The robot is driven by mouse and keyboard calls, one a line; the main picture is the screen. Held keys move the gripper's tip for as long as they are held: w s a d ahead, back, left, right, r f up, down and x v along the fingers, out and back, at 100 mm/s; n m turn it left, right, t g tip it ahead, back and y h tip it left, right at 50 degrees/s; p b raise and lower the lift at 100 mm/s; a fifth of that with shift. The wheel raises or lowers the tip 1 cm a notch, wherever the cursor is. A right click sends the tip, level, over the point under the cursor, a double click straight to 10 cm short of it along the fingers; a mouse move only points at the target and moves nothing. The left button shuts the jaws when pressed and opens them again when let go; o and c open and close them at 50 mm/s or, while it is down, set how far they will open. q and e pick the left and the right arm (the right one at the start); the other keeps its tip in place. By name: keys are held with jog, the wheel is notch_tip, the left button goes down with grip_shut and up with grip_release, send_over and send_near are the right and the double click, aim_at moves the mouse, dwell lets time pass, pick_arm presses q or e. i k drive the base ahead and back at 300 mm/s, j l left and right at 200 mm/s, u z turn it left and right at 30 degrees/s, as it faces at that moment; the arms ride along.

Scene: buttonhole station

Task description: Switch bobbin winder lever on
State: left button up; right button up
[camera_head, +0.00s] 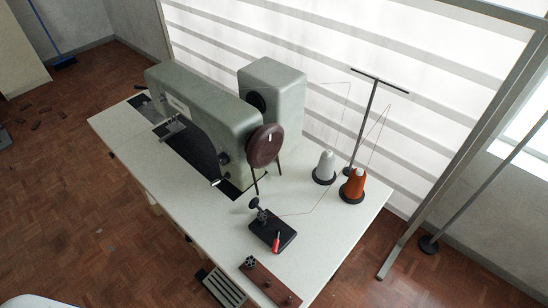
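The bobbin winder (270,229) is a small black unit on the front right part of the white table. Its lever has a red handle (276,243) at the near edge of the black base, pointing toward the front of the table. A small black spindle or post assembly (259,212) stands at the back left of the base. From this angle I cannot tell which switch position the lever is in. Neither of my grippers is in view.
The grey-green sewing machine (195,105) with a brown handwheel (265,146) stands behind the winder. White (325,168) and orange (353,185) thread cones stand to the right by a thread stand (366,120). A brown strip with bobbins (270,282) lies at the front edge.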

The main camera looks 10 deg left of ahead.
aim_at(279, 228)
jog(key=k+l, duration=0.45)
jog(key=k+l+u, duration=0.15)
jog(key=k+l, duration=0.3)
jog(key=k, duration=0.15)
jog(key=i, duration=0.5)
